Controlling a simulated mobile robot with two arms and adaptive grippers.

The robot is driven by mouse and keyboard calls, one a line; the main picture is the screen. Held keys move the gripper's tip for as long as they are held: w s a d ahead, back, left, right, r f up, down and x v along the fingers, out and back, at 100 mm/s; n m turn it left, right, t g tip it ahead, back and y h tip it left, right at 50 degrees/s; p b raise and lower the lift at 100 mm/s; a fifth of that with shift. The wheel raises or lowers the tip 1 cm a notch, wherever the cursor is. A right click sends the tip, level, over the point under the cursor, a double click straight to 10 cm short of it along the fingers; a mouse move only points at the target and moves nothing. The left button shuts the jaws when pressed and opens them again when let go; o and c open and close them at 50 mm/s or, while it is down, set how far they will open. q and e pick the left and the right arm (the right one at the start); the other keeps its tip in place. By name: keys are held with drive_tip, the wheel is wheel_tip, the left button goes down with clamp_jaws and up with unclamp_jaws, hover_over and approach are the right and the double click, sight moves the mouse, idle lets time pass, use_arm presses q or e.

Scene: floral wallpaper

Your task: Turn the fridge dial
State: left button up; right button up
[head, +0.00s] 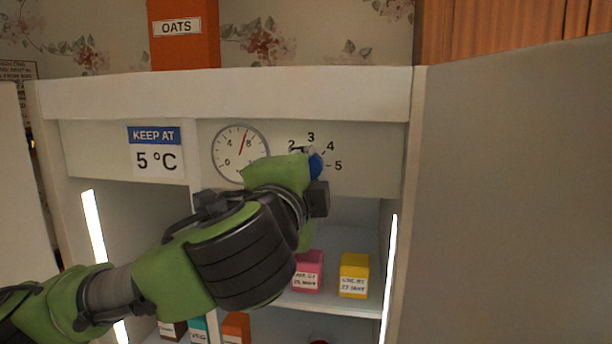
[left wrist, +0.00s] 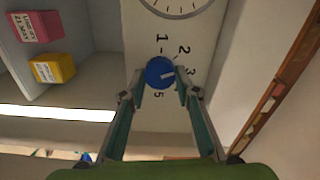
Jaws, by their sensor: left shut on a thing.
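The blue fridge dial (head: 316,165) is on the panel at the top of the open fridge, mostly hidden behind my left gripper (head: 314,182) in the head view. In the left wrist view the round dial (left wrist: 158,70) sits between the two fingertips of my left gripper (left wrist: 159,88), which is shut on it. A short white mark on the dial points right, roughly toward the 3. Numbers 2 to 5 show around it in the head view. A round gauge (head: 240,150) has a red needle between 4 and 8. A sign (head: 156,152) reads "KEEP AT 5 °C". My right gripper is out of view.
Inside the fridge, a pink box (head: 308,271) and a yellow box (head: 354,275) stand on a shelf, with several more below. An orange oats box (head: 184,36) stands on top. The fridge door (head: 520,200) stands open at right.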

use_arm(q)
drive_tip(key=shift+f+m+b, duration=0.1)
drive_tip(key=shift+m+b, duration=0.2)
drive_tip(key=shift+m, duration=1.8)
drive_tip(key=o, duration=1.1)
drive_tip(key=s, duration=0.4)
drive_tip(key=s+a, duration=0.1)
drive_tip(key=s, duration=0.2)
drive_tip(key=s+a, duration=0.1)
drive_tip(key=s, duration=0.3)
drive_tip(key=shift+s+a, duration=0.15)
drive_tip(key=shift+s, duration=0.2)
drive_tip(key=shift+f, duration=0.1)
